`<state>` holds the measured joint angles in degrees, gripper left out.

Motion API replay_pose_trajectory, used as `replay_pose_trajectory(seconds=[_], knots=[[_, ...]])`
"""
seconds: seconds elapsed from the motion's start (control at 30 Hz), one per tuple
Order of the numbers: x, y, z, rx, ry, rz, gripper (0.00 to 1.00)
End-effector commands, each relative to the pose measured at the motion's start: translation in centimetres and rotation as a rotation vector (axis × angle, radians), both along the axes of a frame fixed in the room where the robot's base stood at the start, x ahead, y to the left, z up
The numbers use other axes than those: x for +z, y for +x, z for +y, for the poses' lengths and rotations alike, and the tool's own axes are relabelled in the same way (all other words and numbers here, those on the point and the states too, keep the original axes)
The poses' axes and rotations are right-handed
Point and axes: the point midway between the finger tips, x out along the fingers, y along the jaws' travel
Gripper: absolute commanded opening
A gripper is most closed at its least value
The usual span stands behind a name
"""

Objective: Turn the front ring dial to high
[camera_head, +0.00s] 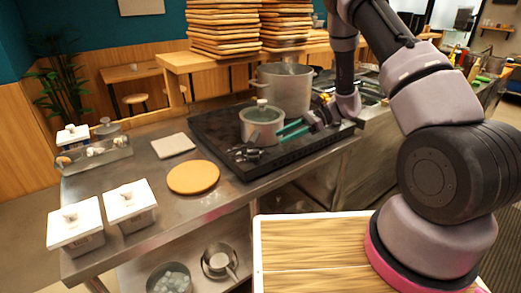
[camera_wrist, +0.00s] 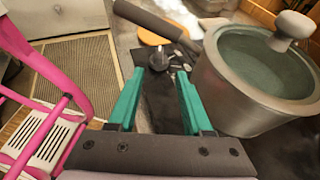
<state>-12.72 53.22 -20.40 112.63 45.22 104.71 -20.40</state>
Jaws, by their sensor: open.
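The black cooktop (camera_head: 205,130) lies on the steel counter. A cluster of small dark knobs (camera_head: 244,154) sits at its left end. Dark knobs (camera_wrist: 160,59) also show beyond my fingertips in the wrist view. I cannot tell which is the front ring dial, and no setting marks are legible. My gripper (camera_head: 284,132) has teal fingers and reaches over the cooktop from the right. In the wrist view my gripper (camera_wrist: 155,60) is open, with nothing between its fingers, apart from the knobs.
A lidded pot (camera_head: 262,128) stands beside my fingers, close on the right in the wrist view. Its dark handle (camera_wrist: 148,19) juts across above the knobs there. A large pot (camera_head: 285,92) stands behind. An orange round board (camera_head: 193,177) lies left of the cooktop.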

Motion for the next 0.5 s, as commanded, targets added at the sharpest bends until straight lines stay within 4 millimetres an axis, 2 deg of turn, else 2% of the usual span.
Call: replay_pose_trajectory(seconds=[0.5], knots=[[-3.3,-1.7,7.9,0.005,-0.002,0.001,0.50]])
